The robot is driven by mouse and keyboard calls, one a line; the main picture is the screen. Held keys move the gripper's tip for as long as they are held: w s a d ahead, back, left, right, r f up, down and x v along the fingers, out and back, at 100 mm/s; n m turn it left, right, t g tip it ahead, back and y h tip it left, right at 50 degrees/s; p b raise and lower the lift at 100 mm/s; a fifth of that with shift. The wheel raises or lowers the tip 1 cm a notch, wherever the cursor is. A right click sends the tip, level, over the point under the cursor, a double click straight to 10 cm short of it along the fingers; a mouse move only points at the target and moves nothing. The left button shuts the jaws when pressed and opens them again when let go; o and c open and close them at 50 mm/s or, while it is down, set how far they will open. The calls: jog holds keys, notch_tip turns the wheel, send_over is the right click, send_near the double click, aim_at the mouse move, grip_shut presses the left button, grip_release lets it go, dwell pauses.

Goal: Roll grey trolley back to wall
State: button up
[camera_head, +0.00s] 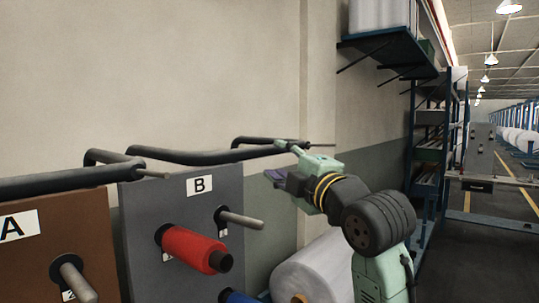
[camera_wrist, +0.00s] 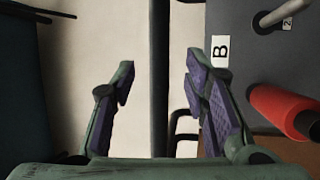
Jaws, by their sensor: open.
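The grey trolley (camera_head: 180,244), labelled B, stands at the centre-left of the head view, beside a brown one. Its black handle bar (camera_head: 205,157) runs along the top toward my gripper. My gripper (camera_head: 278,163) is open at the right end of that bar. In the wrist view the dark bar (camera_wrist: 160,80) runs upright between my two spread fingers (camera_wrist: 158,75), apart from both in the picture. I cannot tell how deep it sits between them. The grey panel (camera_wrist: 235,95) with its B label shows at the right there.
The brown trolley (camera_head: 80,240), labelled A, is at left. A red spool (camera_head: 193,248) sits on a peg of the grey trolley. A white roll (camera_head: 315,272) lies below my arm. A blue wall shelf (camera_head: 392,50) and rack (camera_head: 430,150) stand at right. The aisle floor beyond looks clear.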

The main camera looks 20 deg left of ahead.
jog(key=v, duration=0.4)
dwell(2.0)
